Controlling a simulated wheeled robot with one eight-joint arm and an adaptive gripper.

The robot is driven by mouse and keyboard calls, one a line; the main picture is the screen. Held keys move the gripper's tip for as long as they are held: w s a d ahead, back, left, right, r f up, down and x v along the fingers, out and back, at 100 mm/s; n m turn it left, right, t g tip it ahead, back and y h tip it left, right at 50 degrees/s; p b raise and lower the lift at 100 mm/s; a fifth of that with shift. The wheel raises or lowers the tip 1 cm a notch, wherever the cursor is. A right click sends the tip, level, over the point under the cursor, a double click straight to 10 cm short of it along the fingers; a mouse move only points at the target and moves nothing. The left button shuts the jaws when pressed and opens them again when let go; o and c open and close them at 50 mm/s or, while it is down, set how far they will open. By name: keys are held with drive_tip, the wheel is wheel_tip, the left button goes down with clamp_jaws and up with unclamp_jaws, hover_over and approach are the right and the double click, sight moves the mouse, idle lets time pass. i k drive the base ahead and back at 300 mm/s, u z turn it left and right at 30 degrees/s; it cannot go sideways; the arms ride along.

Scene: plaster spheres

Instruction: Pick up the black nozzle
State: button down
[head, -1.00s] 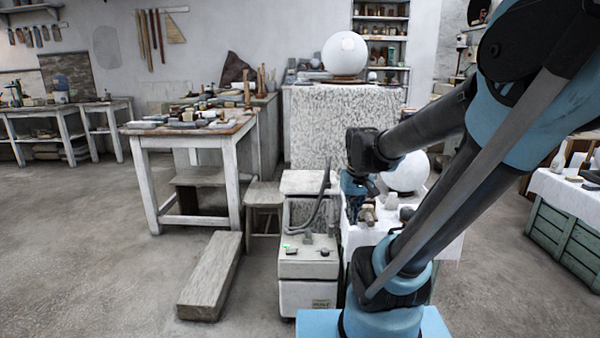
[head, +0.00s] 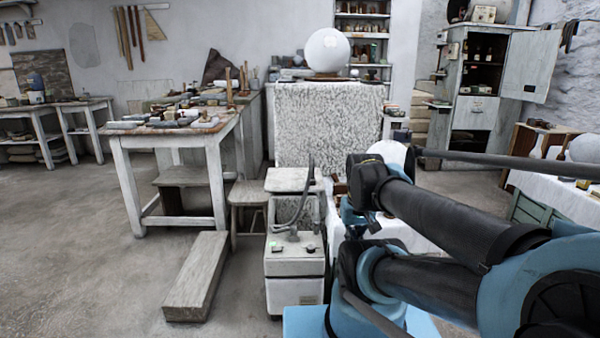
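I cannot make out the black nozzle for certain. A small dark piece (head: 310,249) lies on the top of the pale boxy machine (head: 294,264), which has a grey hose (head: 302,205) standing up from it; it is too small to tell if this is the nozzle. My gripper (head: 351,230) hangs at the end of my folded arm, just right of the machine and over the white-covered table (head: 333,215). My arm links partly hide it, and its fingers are too small and dark to read. Nothing clearly shows in it.
A white sphere (head: 388,152) sits on the covered table, mostly behind my arm. A larger sphere (head: 327,50) stands on a draped block behind. A wooden plank (head: 197,275) lies on the floor at left, near a tool-strewn workbench (head: 175,134). The floor at far left is clear.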

sight(313, 181)
drive_tip(key=z, duration=0.6)
drive_tip(key=k, duration=0.5)
drive_tip(key=z, duration=0.45)
drive_tip(key=i, duration=1.55)
drive_tip(key=u, duration=0.6)
drive_tip(key=i, duration=0.4)
drive_tip(key=u, duration=0.25)
